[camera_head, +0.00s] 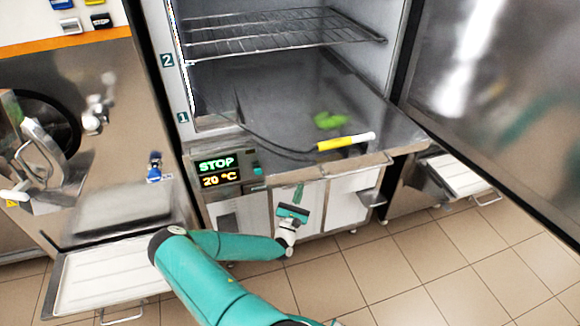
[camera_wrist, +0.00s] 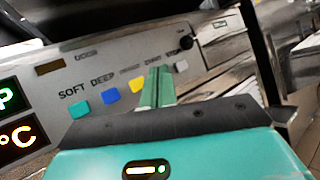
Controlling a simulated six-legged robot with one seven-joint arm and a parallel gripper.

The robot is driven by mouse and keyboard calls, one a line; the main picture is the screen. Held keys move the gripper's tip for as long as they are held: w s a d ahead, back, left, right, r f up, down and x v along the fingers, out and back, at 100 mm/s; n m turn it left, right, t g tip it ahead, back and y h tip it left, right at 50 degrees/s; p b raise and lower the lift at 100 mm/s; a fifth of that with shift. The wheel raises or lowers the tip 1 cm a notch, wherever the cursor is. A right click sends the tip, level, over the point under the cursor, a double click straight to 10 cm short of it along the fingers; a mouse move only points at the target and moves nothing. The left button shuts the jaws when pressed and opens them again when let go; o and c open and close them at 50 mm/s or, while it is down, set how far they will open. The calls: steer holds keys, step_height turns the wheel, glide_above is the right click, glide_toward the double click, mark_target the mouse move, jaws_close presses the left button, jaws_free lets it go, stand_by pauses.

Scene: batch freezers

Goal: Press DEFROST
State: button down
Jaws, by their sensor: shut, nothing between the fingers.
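The control panel (camera_wrist: 70,65) of the open freezer has a row of buttons in the wrist view. A teal button (camera_wrist: 80,110) is labelled SOFT and a blue button (camera_wrist: 110,97) is labelled DEEP. A yellow button (camera_wrist: 137,84) is just left of my fingers; the label above it is too blurred to read. I cannot make out a DEFROST label. My gripper (camera_wrist: 157,72) is shut and empty, its fingertips in front of the panel right of the yellow button, hiding part of the row. In the head view my gripper (camera_head: 299,188) is before the freezer's lower front.
The display (camera_head: 217,170) reads STOP and 20 °C. The freezer door (camera_head: 500,90) hangs open at right.

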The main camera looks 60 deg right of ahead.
steer(key=shift+d, duration=0.1)
steer(key=w+d, duration=0.6)
stand_by(0.6)
steer(key=shift+w+d, duration=0.1)
steer(key=shift+w, duration=0.05)
stand_by(1.7)
steer(key=shift+w+d, duration=0.2)
steer(key=shift+w+d, duration=0.35)
stand_by(1.0)
steer(key=shift+a, duration=0.1)
steer(key=shift+s+a, duration=0.55)
steer(key=shift+s, duration=0.05)
steer(key=shift+s+a, duration=1.8)
